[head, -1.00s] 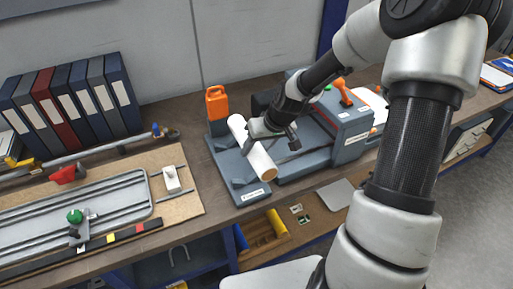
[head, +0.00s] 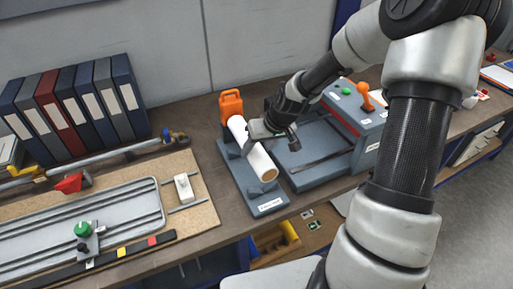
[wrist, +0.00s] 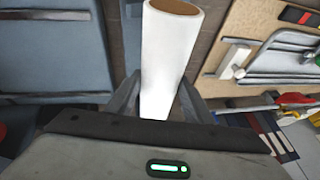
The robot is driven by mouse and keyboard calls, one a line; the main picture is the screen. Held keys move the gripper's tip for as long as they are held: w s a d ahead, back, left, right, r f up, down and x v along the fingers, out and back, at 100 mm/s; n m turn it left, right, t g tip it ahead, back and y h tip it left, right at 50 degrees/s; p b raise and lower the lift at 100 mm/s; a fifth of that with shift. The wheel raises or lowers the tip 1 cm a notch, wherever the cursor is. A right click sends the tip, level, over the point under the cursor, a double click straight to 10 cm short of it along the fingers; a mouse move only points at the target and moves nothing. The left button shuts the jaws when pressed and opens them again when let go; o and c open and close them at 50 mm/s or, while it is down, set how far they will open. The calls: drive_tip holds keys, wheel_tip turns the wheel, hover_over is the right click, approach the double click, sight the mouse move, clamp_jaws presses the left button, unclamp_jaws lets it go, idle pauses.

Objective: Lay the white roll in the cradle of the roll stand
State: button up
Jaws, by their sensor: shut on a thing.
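The white roll (head: 252,150) is a hollow tube, tilted in the head view with its open brown-lined end toward the front. My gripper (head: 262,145) is shut around it, and the roll also shows between the fingers in the wrist view (wrist: 168,60). The roll stand (head: 264,203) is a grey base with a label at its front and an orange part (head: 231,104) at its back. The roll is over the stand, roughly in line with its length. The cradle is mostly hidden by the roll and gripper, and I cannot tell whether they touch.
A grey machine (head: 362,128) with an orange lever stands close on the right of the stand. A board with a grey tray (head: 80,215) and a green knob lies on the left. Several binders (head: 75,110) stand at the back left.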

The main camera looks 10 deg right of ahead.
drive_tip(key=shift+f+b, duration=2.7)
drive_tip(key=shift+f, duration=1.05)
drive_tip(key=o, duration=2.1)
drive_tip(key=shift+o, duration=0.2)
drive_tip(key=shift+r, duration=0.1)
wheel_tip(320, 180, up, 9)
drive_tip(key=p, duration=0.7)
